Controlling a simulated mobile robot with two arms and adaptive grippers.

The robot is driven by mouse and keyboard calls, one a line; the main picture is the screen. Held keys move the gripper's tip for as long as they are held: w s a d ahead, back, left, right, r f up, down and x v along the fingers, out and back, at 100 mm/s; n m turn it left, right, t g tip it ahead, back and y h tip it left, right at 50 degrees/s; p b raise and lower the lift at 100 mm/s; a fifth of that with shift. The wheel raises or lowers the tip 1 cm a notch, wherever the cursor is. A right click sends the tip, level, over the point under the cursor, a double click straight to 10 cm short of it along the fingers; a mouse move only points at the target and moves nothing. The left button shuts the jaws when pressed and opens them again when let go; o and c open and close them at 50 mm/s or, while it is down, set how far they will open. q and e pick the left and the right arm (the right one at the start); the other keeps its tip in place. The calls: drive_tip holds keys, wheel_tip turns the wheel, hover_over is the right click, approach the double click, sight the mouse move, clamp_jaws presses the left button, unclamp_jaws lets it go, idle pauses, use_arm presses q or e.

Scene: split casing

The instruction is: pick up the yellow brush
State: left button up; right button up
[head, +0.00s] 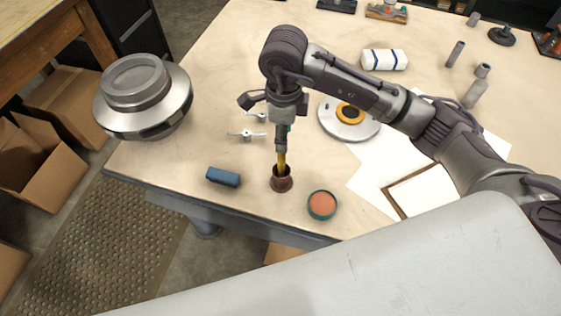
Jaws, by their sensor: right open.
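The yellow brush (282,163) stands in a small dark brown pot (282,184) near the front edge of the table. Only a short yellow length shows between the pot and my gripper. My right gripper (281,148) points straight down over the brush, with its fingers at the brush's upper part. It is open; whether a finger touches the brush is too small to tell. The brush's top is hidden by the gripper, and its lower end is inside the pot. My left gripper is not in view.
A blue block (223,177) lies left of the pot, and a round green-rimmed tin (322,205) stands to its right. Silver wing-shaped parts (245,134) lie behind. A metal disc (338,128), papers (370,178) and a large metal casing (142,105) are farther off.

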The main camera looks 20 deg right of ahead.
sight(281, 163)
wheel_tip(281, 163, down, 6)
drive_tip(key=shift+r+p, duration=0.2)
drive_tip(key=shift+p, duration=0.3)
drive_tip(key=shift+s+a+f+p, duration=0.15)
drive_tip(key=shift+f+p, duration=0.25)
drive_tip(key=shift+f, duration=0.1)
wheel_tip(281, 163, down, 4)
drive_tip(key=shift+s+a+r+p, duration=0.15)
drive_tip(key=shift+r+p, duration=0.05)
drive_tip(key=shift+p, duration=0.65)
drive_tip(key=shift+f, duration=0.5)
clamp_jaws()
